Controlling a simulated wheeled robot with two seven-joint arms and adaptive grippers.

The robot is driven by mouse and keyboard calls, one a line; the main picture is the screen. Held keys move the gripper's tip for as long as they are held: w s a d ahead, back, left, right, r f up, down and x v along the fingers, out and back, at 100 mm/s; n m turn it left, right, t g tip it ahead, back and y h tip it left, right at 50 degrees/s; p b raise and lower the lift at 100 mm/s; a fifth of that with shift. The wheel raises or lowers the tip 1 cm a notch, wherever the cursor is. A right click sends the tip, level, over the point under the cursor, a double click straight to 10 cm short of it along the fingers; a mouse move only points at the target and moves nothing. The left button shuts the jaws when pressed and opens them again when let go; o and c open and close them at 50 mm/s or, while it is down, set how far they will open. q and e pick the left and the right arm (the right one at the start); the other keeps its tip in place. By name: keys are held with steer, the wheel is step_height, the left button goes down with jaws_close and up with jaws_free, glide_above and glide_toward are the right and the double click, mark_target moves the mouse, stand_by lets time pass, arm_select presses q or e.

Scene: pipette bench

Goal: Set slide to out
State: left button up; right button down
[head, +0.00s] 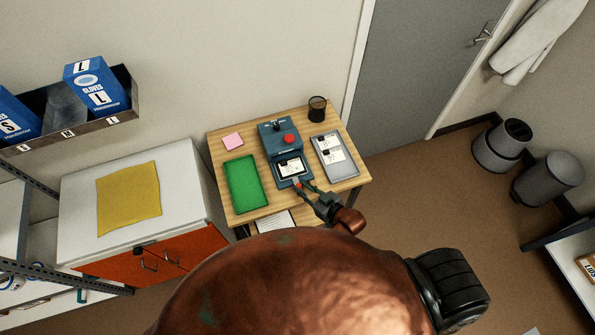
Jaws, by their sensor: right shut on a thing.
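A blue device (273,131) with a red knob (289,139) stands on the wooden table. Its slide (284,172) sticks out at the front, with a white labelled card (291,167) in a dark frame on it. My right gripper (299,184) is at the front edge of the slide, shut on a small part there. The fingers hide most of that part. My left gripper is not in view.
A green tray (245,183) lies left of the device, and a grey tray (317,142) with white cards lies right of it. A white paper (268,223) lies near the front.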

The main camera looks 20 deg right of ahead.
steer(key=shift+s+d+r+p, duration=0.1)
steer(key=shift+s+p, duration=0.2)
steer(key=shift+s, duration=0.85)
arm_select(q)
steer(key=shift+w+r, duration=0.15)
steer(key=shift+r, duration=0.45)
arm_select(e)
steer(key=c, duration=2.2)
jaws_free()
steer(key=shift+s, duration=0.1)
steer(key=shift+c, duration=0.2)
steer(key=o, duration=0.4)
steer(key=shift+s, duration=0.15)
steer(key=v, duration=1.1)
steer(key=shift+s+d, duration=0.2)
steer(key=shift+s, duration=0.15)
